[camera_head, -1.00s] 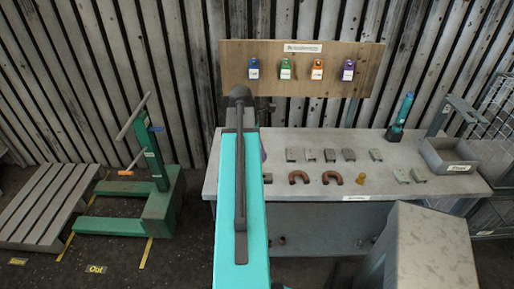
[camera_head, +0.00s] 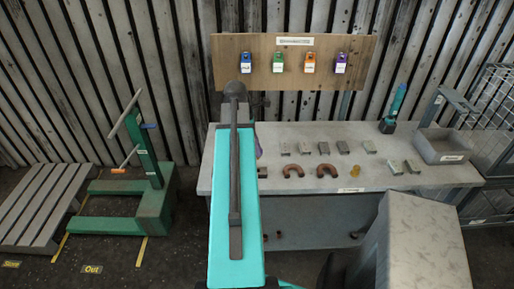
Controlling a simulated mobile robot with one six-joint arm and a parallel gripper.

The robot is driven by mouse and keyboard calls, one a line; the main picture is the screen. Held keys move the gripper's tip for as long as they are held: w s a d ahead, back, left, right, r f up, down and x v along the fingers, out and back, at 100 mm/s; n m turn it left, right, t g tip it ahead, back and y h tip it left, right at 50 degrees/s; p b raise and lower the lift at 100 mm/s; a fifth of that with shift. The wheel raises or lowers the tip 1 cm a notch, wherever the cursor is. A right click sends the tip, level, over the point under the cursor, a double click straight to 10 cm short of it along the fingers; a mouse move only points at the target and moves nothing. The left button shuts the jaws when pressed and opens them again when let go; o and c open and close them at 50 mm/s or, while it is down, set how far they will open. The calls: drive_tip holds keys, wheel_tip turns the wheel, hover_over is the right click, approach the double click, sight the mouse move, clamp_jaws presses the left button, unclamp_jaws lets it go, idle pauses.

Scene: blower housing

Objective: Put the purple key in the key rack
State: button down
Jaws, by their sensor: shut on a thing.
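A wooden board (camera_head: 300,88) on the back wall holds a row of small coloured items with white tags. The one at its right end is purple (camera_head: 341,60); I cannot tell whether it is a key or a padlock. A thin purple sliver (camera_head: 258,149) shows at the right edge of my teal arm, above the bench; most of it is hidden, so I cannot tell what it is. My gripper is hidden behind my arm, and so is anything in it. The board's label is too blurred to read, so I cannot confirm it is the key rack.
A grey bench (camera_head: 420,180) stands below the board with several metal blocks, two brown horseshoe shapes (camera_head: 328,172) and a grey bin (camera_head: 440,148). A teal tool (camera_head: 394,106) stands upright behind. A green stand (camera_head: 125,205) and slatted pallet (camera_head: 40,210) are at left.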

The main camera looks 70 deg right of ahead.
drive_tip(key=shift+f+b, duration=2.7)
drive_tip(key=shift+f, duration=0.9)
drive_tip(key=shift+f, duration=0.35)
drive_tip(key=c, duration=1.7)
unclamp_jaws()
drive_tip(key=shift+r, duration=0.1)
drive_tip(key=shift+b+v, duration=1.4)
drive_tip(key=shift+v, duration=5.4)
